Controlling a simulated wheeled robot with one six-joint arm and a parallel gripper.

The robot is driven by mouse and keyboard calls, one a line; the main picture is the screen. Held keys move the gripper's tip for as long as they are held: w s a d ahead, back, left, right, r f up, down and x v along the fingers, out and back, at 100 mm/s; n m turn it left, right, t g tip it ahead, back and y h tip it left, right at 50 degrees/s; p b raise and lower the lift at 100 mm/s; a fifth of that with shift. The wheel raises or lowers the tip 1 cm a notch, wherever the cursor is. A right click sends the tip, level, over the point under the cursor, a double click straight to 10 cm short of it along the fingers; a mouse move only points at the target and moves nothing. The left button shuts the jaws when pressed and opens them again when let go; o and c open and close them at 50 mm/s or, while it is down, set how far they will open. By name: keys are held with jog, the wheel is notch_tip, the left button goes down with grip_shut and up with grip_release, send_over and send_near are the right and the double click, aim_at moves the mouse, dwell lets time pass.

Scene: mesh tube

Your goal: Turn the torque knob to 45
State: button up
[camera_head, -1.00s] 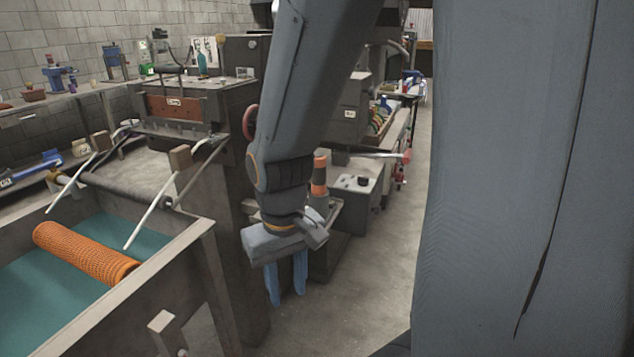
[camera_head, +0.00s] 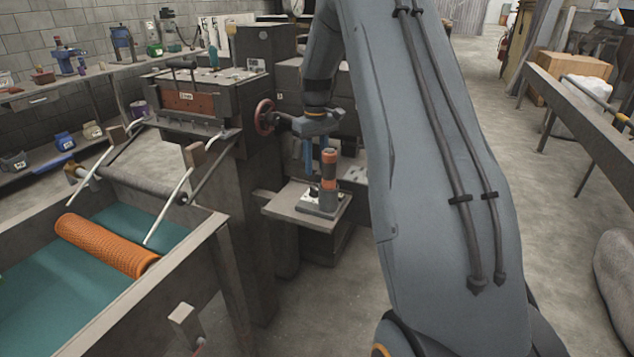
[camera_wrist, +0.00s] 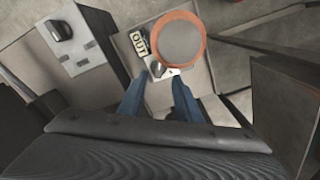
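A small dark knob (camera_wrist: 157,70) sits on a pale panel beside an "OUT" label (camera_wrist: 139,43) in the wrist view. A second, larger black knob (camera_wrist: 60,31) is on a grey box at the upper left. I cannot read which one is marked torque. My gripper (camera_wrist: 160,78) points down with its two blue fingers apart and nothing held. The small knob appears between and just beyond the fingertips; I cannot tell the height gap. In the head view my gripper (camera_head: 322,163) is above a small shelf (camera_head: 287,207), behind the orange-and-black cylinder (camera_head: 329,172).
The upright cylinder, seen from above as an orange ring (camera_wrist: 181,38), stands close to my fingertips. A red handwheel (camera_head: 264,117) is left of my gripper. An orange mesh tube (camera_head: 107,245) lies in the teal-bottomed trough. Open floor (camera_head: 300,300) lies in front of the shelf.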

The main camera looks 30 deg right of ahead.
aim_at(316, 189)
notch_tip(316, 189, down, 8)
jog(key=shift+r+p, duration=0.2)
jog(key=shift+p, duration=0.75)
grip_shut()
